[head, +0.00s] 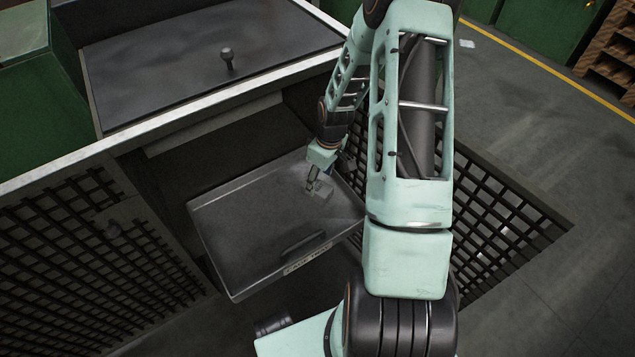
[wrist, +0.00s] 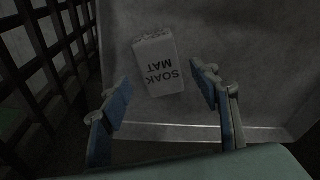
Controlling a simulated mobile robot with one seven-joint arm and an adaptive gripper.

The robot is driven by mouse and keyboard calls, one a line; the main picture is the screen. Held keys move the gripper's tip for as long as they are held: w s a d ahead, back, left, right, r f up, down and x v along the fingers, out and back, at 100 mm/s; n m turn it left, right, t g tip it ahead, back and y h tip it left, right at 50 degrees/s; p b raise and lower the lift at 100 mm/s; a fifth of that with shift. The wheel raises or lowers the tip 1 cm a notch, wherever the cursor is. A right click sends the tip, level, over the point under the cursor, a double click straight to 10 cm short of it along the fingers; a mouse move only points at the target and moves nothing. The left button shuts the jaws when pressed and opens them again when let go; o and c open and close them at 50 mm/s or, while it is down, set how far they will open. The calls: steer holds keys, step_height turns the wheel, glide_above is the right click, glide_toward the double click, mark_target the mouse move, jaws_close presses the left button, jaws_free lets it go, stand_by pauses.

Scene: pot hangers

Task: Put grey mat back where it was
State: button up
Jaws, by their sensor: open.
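The grey mat (wrist: 158,65) is a small folded-looking block with "SOAK MAT" on it, upside down in the wrist view. It lies in a pulled-out grey metal drawer (head: 245,225), towards the drawer's right side. In the head view the mat (head: 323,190) is small and partly hidden by my gripper (head: 313,185). In the wrist view my gripper (wrist: 164,92) is open, with its blue-padded fingers apart and nothing held between them. The mat lies beyond the fingertips, roughly between their lines. I cannot tell whether the fingers touch it.
The drawer's front has a handle and a label (head: 307,259). A bench with a dark top (head: 180,60) and a knob (head: 227,58) stands above the drawer. Open grid doors stand left (head: 90,255) and right (head: 500,215) of it. The rest of the drawer floor looks bare.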

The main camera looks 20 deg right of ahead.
mark_target(322, 189)
step_height(322, 189, up, 7)
steer(key=p, duration=0.1)
steer(key=shift+s+d+p, duration=0.25)
steer(key=shift+s+p, duration=0.1)
steer(key=shift+s, duration=0.1)
